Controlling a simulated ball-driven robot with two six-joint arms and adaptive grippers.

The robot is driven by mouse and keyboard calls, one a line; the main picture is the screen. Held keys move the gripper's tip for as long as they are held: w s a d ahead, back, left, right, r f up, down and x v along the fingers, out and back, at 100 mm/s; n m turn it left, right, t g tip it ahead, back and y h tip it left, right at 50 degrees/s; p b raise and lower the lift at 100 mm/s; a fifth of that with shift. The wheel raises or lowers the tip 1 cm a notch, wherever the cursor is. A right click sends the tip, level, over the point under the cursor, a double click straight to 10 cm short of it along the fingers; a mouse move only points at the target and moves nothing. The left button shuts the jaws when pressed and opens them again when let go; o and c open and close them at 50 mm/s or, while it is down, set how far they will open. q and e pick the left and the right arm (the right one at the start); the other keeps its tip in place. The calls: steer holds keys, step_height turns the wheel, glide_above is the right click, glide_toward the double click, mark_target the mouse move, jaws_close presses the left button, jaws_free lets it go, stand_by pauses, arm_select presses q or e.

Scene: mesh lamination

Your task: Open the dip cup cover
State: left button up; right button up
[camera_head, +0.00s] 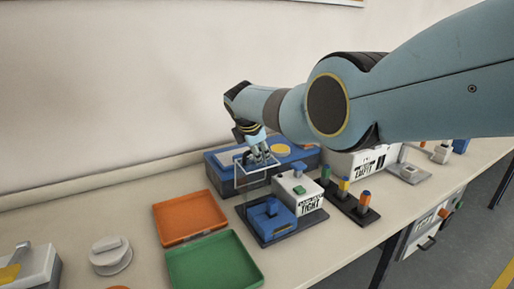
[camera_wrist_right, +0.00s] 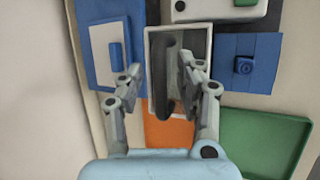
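My right gripper (camera_head: 262,156) is over the back blue station (camera_head: 225,183), pointing down. Its fingers are apart in the right wrist view (camera_wrist_right: 160,66), with no object clearly pinched between them. A thin pale rectangular frame (camera_head: 256,185) stands under the fingers in front of the station. In the wrist view, a grey-rimmed rectangular piece (camera_wrist_right: 208,42) with a dark long bar lies behind the fingers; contact cannot be told. A round white lidded cup with a raised grip (camera_head: 110,256) stands at the left. I cannot tell which piece is the dip cup cover. My left gripper is not in view.
An orange tray (camera_head: 189,217) and a green tray (camera_head: 213,263) lie in the middle. A blue block fixture (camera_head: 270,218) and white box (camera_head: 299,191) stand to their right, beside colored posts (camera_head: 344,190).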

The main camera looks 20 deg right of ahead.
steer(key=v, duration=1.2)
steer(key=shift+f, duration=0.1)
